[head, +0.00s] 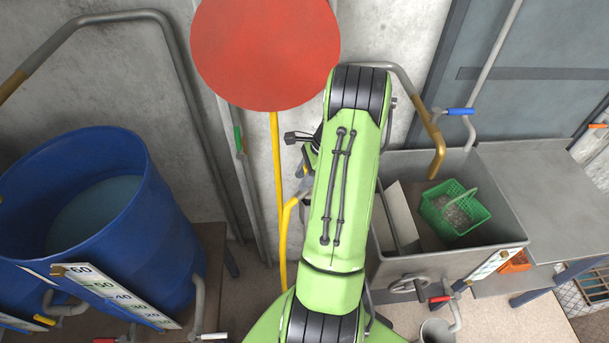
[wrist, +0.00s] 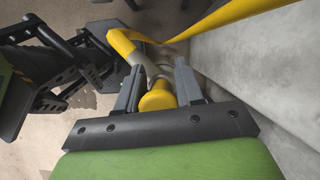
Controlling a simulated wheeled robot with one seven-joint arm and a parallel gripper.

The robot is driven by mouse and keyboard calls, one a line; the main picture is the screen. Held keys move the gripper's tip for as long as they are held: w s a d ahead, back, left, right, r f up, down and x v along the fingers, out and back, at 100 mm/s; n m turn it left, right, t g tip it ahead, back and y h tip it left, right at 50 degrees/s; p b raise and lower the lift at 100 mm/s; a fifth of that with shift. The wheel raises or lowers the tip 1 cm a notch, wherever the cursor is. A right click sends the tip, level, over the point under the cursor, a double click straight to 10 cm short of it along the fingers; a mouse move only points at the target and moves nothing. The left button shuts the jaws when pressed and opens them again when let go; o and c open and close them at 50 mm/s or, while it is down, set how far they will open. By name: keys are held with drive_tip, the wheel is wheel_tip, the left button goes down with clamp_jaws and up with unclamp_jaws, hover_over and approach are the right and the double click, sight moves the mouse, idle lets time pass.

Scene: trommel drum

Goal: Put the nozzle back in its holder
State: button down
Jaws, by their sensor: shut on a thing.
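The yellow nozzle (wrist: 158,97) sits between the two grey fingers of my gripper (wrist: 157,82) in the wrist view. The gripper is shut on it. A grey collar joins the nozzle to a curved yellow part (wrist: 122,45) beyond the fingers. In the head view my green arm covers most of the gripper. A yellow hose (head: 281,240) hangs below a red disc (head: 265,50) by the concrete wall. I cannot make out the nozzle's holder in either view.
A blue barrel (head: 170,225) with liquid stands at the left. A metal sink (head: 500,225) with a green basket (head: 462,222) is at the right. Grey pipes (head: 190,80) run along the wall. In the wrist view the wall (wrist: 270,65) is close on the right.

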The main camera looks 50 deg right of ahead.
drive_tip(key=shift+f+b, duration=0.7)
drive_tip(key=shift+f, duration=0.85)
drive_tip(key=c, duration=0.6)
unclamp_jaws()
drive_tip(key=shift+c, duration=0.2)
wheel_tip(320, 180, up, 10)
drive_tip(key=p, duration=0.8)
drive_tip(key=shift+f+p, duration=0.2)
drive_tip(key=shift+p, duration=0.2)
drive_tip(key=shift+f, duration=0.1)
